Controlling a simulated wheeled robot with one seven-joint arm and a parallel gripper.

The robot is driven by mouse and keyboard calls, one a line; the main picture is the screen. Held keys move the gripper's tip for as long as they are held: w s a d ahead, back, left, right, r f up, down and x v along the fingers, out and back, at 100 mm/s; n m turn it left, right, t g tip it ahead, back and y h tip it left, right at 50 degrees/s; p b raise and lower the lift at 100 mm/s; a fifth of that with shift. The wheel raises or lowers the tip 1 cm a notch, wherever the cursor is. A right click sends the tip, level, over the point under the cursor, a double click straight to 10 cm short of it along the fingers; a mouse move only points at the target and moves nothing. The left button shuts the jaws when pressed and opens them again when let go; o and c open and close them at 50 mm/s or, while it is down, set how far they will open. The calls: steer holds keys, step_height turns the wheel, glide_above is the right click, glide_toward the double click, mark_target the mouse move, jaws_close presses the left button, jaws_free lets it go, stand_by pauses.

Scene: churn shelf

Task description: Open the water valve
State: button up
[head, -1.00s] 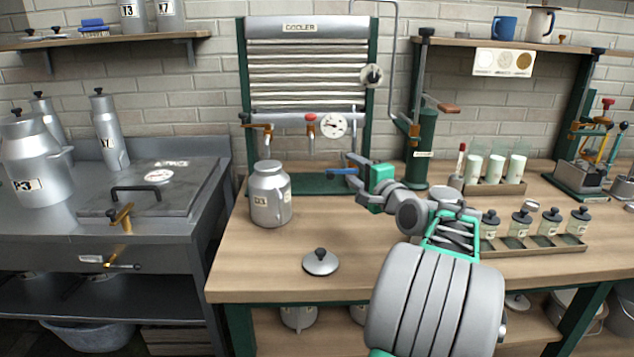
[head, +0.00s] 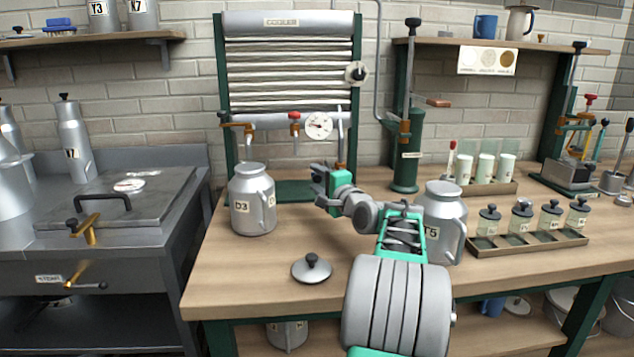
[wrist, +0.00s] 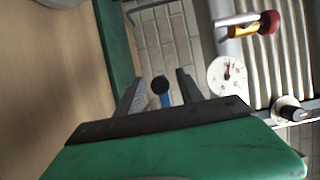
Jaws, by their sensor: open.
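The cooler (head: 290,65) stands against the brick wall, with a round dial gauge (head: 318,125) and a red-topped tap (head: 295,117) along its lower pipe. My gripper (head: 318,180) is in front of the cooler's lower right, above the bench. In the wrist view my gripper (wrist: 160,92) is open, its two fingers apart. A small blue part (wrist: 166,101) with a dark round end shows between them, probably the water valve's handle. I cannot tell whether the fingers touch it. In the head view the blue part is hidden behind my gripper.
Can D3 (head: 252,205) stands left of my gripper, and can T5 (head: 446,215) stands right of my arm. A loose lid (head: 312,269) lies near the bench's front. A green pump column (head: 405,160) rises behind, to the right. A jar rack (head: 530,243) is farther right.

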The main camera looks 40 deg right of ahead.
steer(key=shift+w, duration=0.1)
steer(key=shift+c, duration=0.2)
jaws_close()
stand_by(1.1)
